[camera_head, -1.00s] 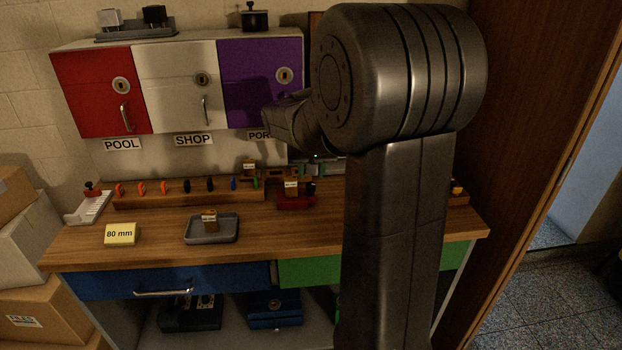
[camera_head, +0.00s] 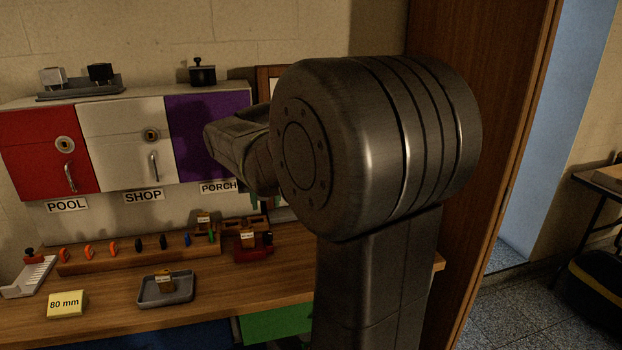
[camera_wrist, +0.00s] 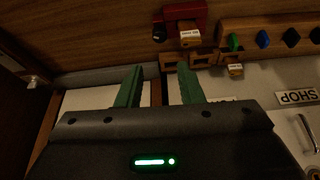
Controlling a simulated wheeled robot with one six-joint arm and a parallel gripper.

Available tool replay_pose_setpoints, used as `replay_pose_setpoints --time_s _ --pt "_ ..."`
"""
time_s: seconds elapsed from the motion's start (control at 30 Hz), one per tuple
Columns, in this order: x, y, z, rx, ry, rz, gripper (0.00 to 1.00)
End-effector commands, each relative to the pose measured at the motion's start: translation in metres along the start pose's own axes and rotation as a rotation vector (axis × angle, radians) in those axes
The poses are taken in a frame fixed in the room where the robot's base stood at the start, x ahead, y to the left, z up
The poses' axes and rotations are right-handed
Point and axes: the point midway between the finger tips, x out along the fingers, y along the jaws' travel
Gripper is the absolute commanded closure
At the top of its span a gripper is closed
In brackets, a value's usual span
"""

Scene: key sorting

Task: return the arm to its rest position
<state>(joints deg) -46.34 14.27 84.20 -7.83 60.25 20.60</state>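My gripper (camera_wrist: 160,86) shows in the wrist view as two green fingers standing well apart. Nothing is between them. Beyond the fingers, the wrist view shows the bench and cabinet area upside down. In the head view my dark arm stands raised over the right part of the bench, its forearm pointing left and back toward the purple door (camera_head: 196,130). The arm hides most of the gripper in that view.
The bench (camera_head: 112,325) carries a grey tray (camera_head: 150,300) with a brass padlock, a yellow 80 mm block (camera_head: 67,304), a key rack (camera_head: 110,262) and a red holder (camera_head: 252,252). The red (camera_head: 30,165) and white (camera_head: 115,120) cabinet doors are shut. A doorway opens at right.

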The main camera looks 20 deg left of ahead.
Motion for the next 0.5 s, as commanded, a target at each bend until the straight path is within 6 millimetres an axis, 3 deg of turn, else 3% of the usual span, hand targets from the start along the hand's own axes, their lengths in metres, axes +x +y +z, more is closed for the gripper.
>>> replay_pose_setpoints --time_s 0.5 --pt "0.094 0.001 0.001 0.000 -0.005 0.002 0.66"
